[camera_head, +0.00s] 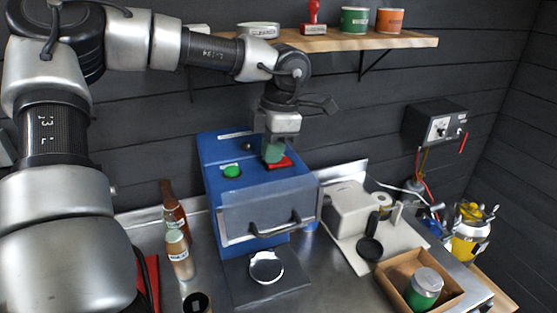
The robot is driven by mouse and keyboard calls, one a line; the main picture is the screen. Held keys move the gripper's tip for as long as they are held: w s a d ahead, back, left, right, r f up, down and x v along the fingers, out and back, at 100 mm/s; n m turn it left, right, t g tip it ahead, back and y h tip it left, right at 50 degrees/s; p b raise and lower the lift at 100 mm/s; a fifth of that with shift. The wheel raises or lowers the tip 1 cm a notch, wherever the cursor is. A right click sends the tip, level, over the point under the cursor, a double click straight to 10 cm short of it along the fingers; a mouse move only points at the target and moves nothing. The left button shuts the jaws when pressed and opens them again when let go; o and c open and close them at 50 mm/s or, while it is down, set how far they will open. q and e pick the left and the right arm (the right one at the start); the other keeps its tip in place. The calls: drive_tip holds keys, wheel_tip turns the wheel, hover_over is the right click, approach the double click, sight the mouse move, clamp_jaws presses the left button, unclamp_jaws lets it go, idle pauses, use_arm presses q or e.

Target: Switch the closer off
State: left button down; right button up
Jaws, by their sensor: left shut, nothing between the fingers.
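The closer appears to be the blue machine (260,180) on the steel bench, with a clear front guard and a dark handle (275,229). On its sloping top are a round green button (232,171) at the left and a red switch part (284,164) to its right. My left gripper (273,161) points down, shut and empty, with its tips at the red part and hiding some of it. I cannot tell whether they touch or press it. My right gripper is not in view.
A brown bottle (174,209) and a labelled tan bottle (180,256) stand left of the machine. At right are a white device (348,208) and a cardboard box (398,282) holding a green can (424,288). A wooden shelf (340,41) runs above.

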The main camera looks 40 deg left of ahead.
use_arm(q)
drive_tip(key=shift+r+p, duration=0.5)
drive_tip(key=shift+r, duration=0.15)
drive_tip(key=shift+r+p, duration=1.6)
drive_tip(key=shift+r, duration=1.15)
